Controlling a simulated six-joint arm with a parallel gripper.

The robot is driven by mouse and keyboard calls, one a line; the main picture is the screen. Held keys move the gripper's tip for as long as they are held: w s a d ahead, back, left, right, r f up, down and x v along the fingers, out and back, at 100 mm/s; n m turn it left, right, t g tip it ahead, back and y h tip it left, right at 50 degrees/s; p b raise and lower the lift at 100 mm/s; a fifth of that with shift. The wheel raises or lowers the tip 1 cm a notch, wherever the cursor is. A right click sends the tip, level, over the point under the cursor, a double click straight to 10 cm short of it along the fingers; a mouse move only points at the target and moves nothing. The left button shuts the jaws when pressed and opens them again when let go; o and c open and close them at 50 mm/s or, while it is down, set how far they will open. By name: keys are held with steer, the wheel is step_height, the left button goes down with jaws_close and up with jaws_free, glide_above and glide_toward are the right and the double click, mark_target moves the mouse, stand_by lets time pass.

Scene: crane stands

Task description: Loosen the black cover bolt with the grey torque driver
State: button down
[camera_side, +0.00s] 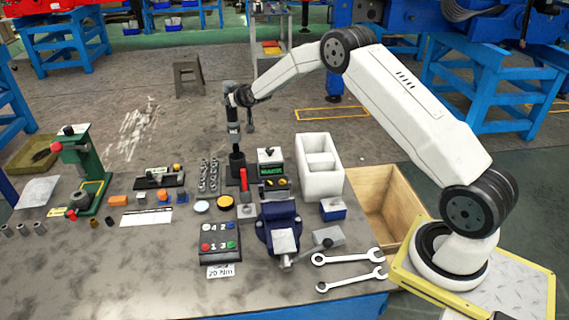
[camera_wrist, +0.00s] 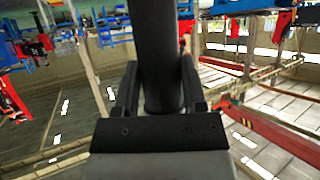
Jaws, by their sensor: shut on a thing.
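My gripper (camera_side: 240,97) is at the end of the outstretched arm, above the back middle of the bench. In the wrist view its two black fingers (camera_wrist: 158,88) are shut around a dark cylinder. This looks like the handle of the torque driver (camera_side: 233,128), which stands upright in the side view, with a grey body and a pale band. Its lower end meets a black cylindrical piece (camera_side: 237,160) on the bench. I cannot tell whether the two are joined or only in line. I cannot pick out the black cover bolt in either view.
A blue vise (camera_side: 265,222) stands in front, with a button box (camera_side: 220,243) marked "20 Nm" to its left. A white divided bin (camera_side: 306,185) is to the right. Two wrenches (camera_side: 348,257) lie at the front right. A green press (camera_side: 85,170) stands at the left.

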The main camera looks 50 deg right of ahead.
mark_target(235, 123)
steer(key=shift+r, duration=0.75)
steer(key=shift+r, duration=0.15)
stand_by(1.0)
steer(key=s+a+r, duration=0.3)
steer(key=s, duration=0.4)
steer(key=s+a+r+n+y, duration=0.1)
steer(key=s+a+r, duration=0.2)
steer(key=s, duration=0.5)
steer(key=s+a+r, duration=0.3)
steer(key=s, duration=0.4)
steer(key=shift+s+r, duration=0.25)
steer(key=shift+s, duration=0.05)
steer(key=shift+f, duration=0.2)
